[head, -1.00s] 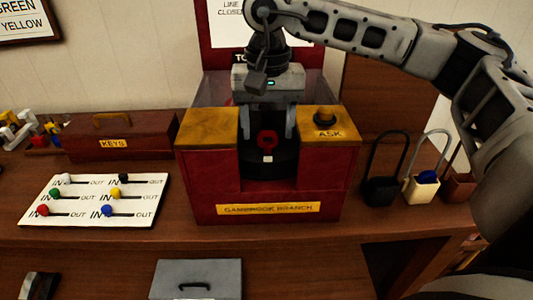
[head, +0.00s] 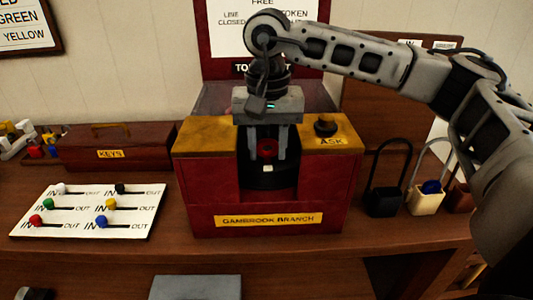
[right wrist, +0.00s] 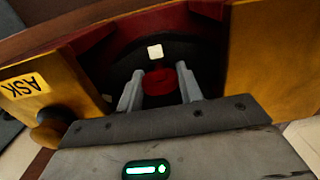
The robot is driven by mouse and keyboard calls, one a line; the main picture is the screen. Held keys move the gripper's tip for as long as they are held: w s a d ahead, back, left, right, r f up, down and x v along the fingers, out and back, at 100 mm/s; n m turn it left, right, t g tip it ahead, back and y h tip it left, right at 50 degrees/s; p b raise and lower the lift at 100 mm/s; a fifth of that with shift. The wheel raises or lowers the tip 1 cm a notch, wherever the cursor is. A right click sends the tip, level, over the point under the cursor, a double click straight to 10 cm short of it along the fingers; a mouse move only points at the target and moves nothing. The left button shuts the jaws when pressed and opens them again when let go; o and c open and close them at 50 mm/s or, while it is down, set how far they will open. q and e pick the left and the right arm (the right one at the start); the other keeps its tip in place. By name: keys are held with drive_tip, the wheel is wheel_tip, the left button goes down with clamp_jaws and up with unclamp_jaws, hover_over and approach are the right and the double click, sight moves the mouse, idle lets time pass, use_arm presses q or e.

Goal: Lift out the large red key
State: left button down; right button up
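The large red key (head: 267,149) stands in the dark recess at the middle of the red box (head: 215,200) labelled "GAMBROOK BRANCH". Only its round red top shows; its lower part is hidden. My right gripper (head: 267,154) points down into the recess, with one finger on each side of the red top. The key still appears down in the recess. My left gripper is not in view.
A yellow-topped block with an "ASK" button (head: 325,126) flanks the recess. Left are a white lever board (head: 85,212) and a red "KEYS" box (head: 140,150). Right stand padlocks, one black (head: 382,203) and one cream (head: 425,202). A notice board stands behind the box.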

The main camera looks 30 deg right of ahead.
drive_tip(key=shift+r, duration=0.1)
drive_tip(key=shift+r+p, duration=1.8)
drive_tip(key=shift+r, duration=0.75)
drive_tip(key=s+a+r+p, duration=0.2)
drive_tip(key=s+r, duration=0.1)
drive_tip(key=r, duration=0.2)
drive_tip(key=shift+s+a, duration=0.15)
drive_tip(key=shift+s, duration=0.25)
